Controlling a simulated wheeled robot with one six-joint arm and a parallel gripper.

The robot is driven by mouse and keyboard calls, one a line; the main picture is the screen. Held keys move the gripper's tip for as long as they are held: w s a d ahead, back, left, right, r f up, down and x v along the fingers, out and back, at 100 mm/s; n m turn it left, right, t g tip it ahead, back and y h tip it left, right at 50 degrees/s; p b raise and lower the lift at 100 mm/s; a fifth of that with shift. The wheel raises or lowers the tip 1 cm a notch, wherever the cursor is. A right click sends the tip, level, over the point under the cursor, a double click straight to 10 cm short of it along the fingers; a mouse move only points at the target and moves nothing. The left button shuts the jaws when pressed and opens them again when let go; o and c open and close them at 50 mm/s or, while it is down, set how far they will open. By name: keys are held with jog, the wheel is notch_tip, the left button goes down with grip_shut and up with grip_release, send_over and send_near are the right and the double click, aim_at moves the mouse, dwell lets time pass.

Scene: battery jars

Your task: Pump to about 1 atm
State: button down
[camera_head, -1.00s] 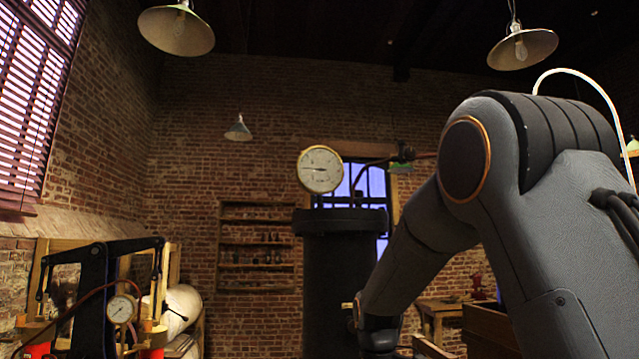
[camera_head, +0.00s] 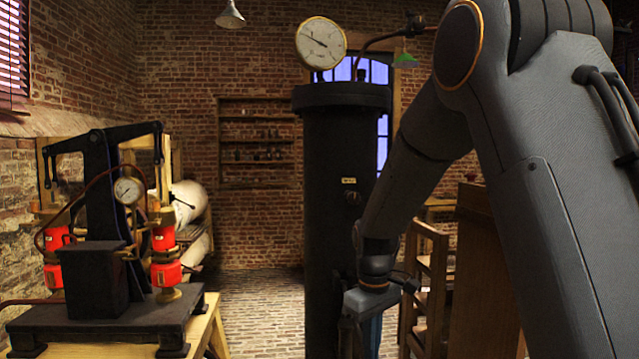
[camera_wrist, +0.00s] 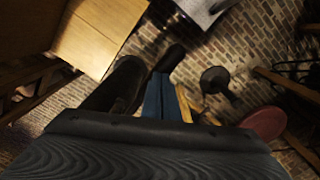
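A black twin-armed pump (camera_head: 104,190) with red cylinders (camera_head: 165,257) stands on a wooden bench at the left in the head view. A small white dial gauge (camera_head: 127,191) is on it. A tall black tank (camera_head: 335,200) stands in the middle. A large white gauge (camera_head: 321,43) sits above it, its needle pointing left and slightly up; its figures are too small to read. My gripper (camera_head: 368,318) is low in front of the tank's right side, well right of the pump. A blue part shows below it, and in the wrist view. Whether its fingers are open is unclear.
The pump's bench (camera_head: 205,325) has brick floor (camera_head: 262,300) between it and the tank. Wooden furniture (camera_head: 430,275) stands close to the right of my arm. The wrist view shows floor, a wooden surface (camera_wrist: 98,35) and a round reddish disc (camera_wrist: 264,123).

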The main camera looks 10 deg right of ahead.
notch_tip(320, 180, up, 14)
jog(key=p, duration=0.5)
jog(key=shift+f, duration=0.2)
notch_tip(320, 180, down, 14)
jog(key=b, duration=0.5)
jog(key=shift+r, duration=0.2)
notch_tip(320, 180, up, 14)
jog(key=p, duration=0.5)
jog(key=shift+f, duration=0.2)
jog(key=shift+r, duration=2)
